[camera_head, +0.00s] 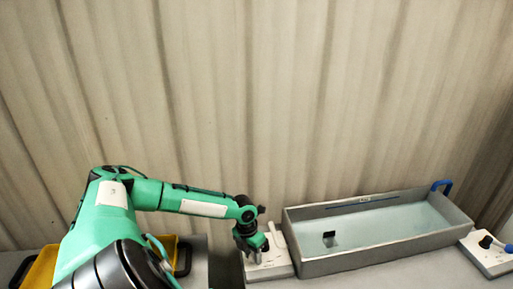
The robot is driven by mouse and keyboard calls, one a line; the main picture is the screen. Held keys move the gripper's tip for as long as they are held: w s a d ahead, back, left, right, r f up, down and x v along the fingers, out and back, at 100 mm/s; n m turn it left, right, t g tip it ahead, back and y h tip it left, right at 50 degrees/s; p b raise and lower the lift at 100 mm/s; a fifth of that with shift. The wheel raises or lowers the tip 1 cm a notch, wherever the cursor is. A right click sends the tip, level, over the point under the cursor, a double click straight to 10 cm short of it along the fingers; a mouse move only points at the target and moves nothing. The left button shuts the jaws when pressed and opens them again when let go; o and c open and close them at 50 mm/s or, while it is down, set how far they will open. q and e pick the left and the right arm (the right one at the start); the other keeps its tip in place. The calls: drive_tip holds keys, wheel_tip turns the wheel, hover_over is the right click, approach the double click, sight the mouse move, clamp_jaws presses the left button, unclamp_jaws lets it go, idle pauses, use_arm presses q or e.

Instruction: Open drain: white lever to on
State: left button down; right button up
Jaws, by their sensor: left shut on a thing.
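A white lever (272,230) stands on a pale control box (270,266) at the left end of the tank. My left gripper (261,246) reaches down over this box and is shut on the white lever. Its fingers hide part of the lever and of the box's top, so the on mark cannot be made out. The grey tank (380,253) holds pale liquid (385,226), with a dark square (329,239) in it near the left end. My right gripper is not in view.
A second pale box (490,262) with a dark knob (486,242) stands right of the tank. A blue handle (441,186) rises at the tank's far right corner. A yellow tray (40,268) lies at the left, partly behind my arm. A beige curtain hangs behind.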

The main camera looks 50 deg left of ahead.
use_arm(q)
drive_tip(key=shift+w+a+r, duration=0.1)
drive_tip(key=c, duration=1.3)
unclamp_jaws()
drive_tip(key=a+r+b, duration=0.1)
drive_tip(key=r, duration=0.3)
drive_tip(key=r+b, duration=0.1)
drive_tip(key=r, duration=0.4)
drive_tip(key=a+r+b, duration=0.1)
drive_tip(key=r, duration=0.3)
drive_tip(key=shift+s+a+r, duration=0.25)
drive_tip(key=shift+s+a, duration=0.05)
